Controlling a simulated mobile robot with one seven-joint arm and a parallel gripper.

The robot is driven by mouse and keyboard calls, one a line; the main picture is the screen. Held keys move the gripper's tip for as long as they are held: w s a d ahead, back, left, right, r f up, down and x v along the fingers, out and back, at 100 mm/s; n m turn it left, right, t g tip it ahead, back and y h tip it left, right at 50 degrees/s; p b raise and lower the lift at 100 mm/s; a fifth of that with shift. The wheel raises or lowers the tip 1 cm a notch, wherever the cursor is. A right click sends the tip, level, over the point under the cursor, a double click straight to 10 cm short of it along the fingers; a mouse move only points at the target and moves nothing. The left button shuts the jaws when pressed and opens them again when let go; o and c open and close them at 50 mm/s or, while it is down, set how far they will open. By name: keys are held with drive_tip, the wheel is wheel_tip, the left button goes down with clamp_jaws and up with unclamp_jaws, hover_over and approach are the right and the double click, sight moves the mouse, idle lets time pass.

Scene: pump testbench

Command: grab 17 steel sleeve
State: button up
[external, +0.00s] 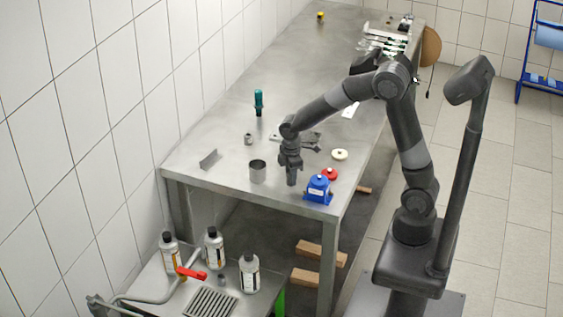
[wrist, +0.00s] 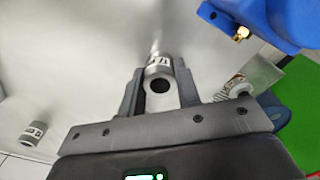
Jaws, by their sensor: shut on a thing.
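A steel sleeve (wrist: 159,66) with a pale marked band, too small to read surely, sits between the two fingers of my gripper (wrist: 162,74) in the wrist view. The fingers are shut on it from both sides, and its dark bore faces the camera. In the external view my gripper (external: 291,181) points down close to the front part of the steel table (external: 225,120); the held sleeve cannot be made out there. A second marked sleeve (wrist: 34,132) stands at the lower left of the wrist view, apart from the fingers.
A blue pump part (external: 318,190) stands right of my gripper, with a red part (external: 330,174) and a white disc (external: 340,154) behind.

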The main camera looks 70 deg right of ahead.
drive_tip(key=shift+c, duration=0.9)
drive_tip(key=shift+r, duration=0.15)
